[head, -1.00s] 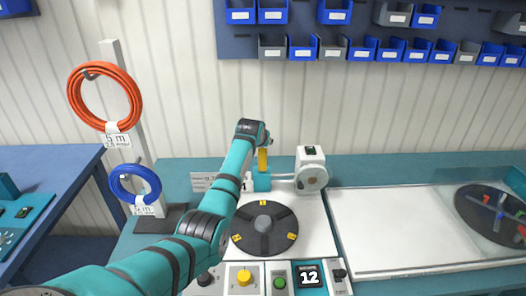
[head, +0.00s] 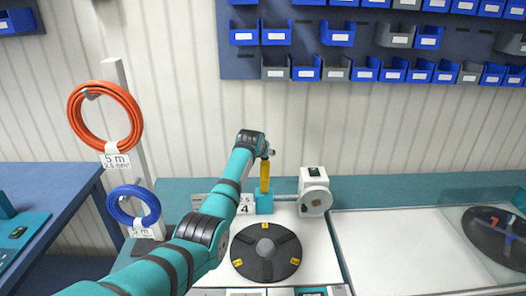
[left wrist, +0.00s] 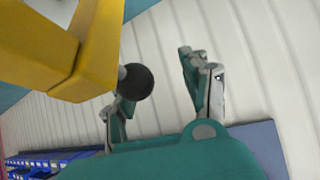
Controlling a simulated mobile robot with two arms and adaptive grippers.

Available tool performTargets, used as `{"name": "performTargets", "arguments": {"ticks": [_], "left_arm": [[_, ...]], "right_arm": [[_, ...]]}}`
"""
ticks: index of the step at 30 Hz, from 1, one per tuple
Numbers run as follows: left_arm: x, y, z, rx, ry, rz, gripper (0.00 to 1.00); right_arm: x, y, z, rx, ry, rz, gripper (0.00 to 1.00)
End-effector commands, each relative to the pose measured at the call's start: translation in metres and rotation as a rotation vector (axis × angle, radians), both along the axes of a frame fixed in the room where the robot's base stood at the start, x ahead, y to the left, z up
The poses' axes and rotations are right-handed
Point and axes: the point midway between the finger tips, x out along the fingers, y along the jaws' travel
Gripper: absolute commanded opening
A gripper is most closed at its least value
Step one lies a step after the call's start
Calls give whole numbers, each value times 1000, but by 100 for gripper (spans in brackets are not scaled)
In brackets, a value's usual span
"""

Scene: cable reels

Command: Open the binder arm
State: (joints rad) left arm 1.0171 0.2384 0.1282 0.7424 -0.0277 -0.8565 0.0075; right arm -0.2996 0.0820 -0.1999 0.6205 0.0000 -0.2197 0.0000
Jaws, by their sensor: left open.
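The binder arm is a yellow bar (head: 264,177) standing roughly upright above a teal block (head: 264,204) behind the round turntable. In the left wrist view its yellow end (left wrist: 75,50) fills the upper left, with a black ball knob (left wrist: 136,82) on it. My left gripper (left wrist: 162,95) is open. The knob overlaps the left finger in that view; I cannot tell whether they touch. No object shows clasped between the fingers. In the head view my left gripper (head: 270,153) is at the top of the yellow bar, partly hidden by its own wrist.
The dark turntable (head: 265,252) lies in front of the binder arm. A white machine head (head: 314,190) stands right of it. Orange (head: 75,125) and blue (head: 115,205) cable coils hang on a post at left. A bare white panel (head: 400,250) lies at right.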

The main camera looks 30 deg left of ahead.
Motion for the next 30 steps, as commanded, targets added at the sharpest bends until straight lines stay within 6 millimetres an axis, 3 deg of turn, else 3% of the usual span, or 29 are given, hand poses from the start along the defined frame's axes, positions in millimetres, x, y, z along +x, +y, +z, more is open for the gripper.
{"name": "performTargets", "arguments": {"ticks": [14, 30], "left_arm": [[-6, -4, 6, 0, -3, -2, 51], [-64, -21, 52, 1, -2, -1, 51]], "right_arm": [[-1, 1, 0, 1, 2, 0, 40], [-1, 2, 0, 2, 1, -1, 40]]}}
